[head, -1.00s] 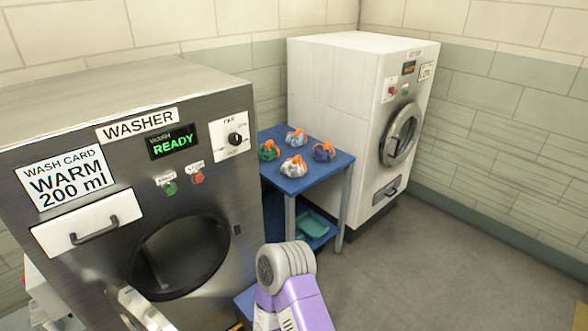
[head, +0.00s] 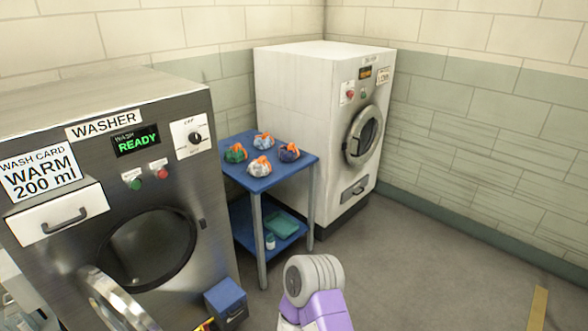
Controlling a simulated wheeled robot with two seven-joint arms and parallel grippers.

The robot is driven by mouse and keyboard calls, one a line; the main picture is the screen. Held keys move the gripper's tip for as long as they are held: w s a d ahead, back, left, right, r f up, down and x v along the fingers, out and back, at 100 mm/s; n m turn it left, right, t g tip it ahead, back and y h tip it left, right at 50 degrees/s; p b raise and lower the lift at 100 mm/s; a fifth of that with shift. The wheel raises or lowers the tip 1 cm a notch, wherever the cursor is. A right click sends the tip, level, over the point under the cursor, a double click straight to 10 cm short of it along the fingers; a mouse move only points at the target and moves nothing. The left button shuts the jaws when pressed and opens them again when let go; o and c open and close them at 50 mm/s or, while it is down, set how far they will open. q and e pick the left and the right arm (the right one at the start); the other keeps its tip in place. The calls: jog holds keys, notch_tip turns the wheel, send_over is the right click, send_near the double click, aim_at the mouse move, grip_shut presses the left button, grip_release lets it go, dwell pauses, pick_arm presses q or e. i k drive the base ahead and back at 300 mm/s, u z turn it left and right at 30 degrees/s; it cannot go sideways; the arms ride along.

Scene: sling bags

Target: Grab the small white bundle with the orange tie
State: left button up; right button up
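The small white bundle with an orange tie (head: 260,167) sits on the top of a blue table, at the near side of a cluster of bundles. A green bundle (head: 236,153), a light blue bundle (head: 263,141) and a dark blue bundle (head: 289,152) sit around it, also with orange ties. A purple and grey part of my own arm shows at the bottom, but neither gripper is in view.
The blue table (head: 308,172) stands between the washer (head: 195,108) with its door open and a white machine (head: 290,95). Its lower shelf holds a teal tray (head: 281,224) and a small bottle (head: 270,241). A blue box (head: 225,297) is at the washer's front. Floor at right is clear.

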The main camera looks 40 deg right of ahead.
aim_at(260, 167)
jog(key=z, duration=1.95)
jog(key=i, duration=2.4)
jog(key=u, duration=2.15)
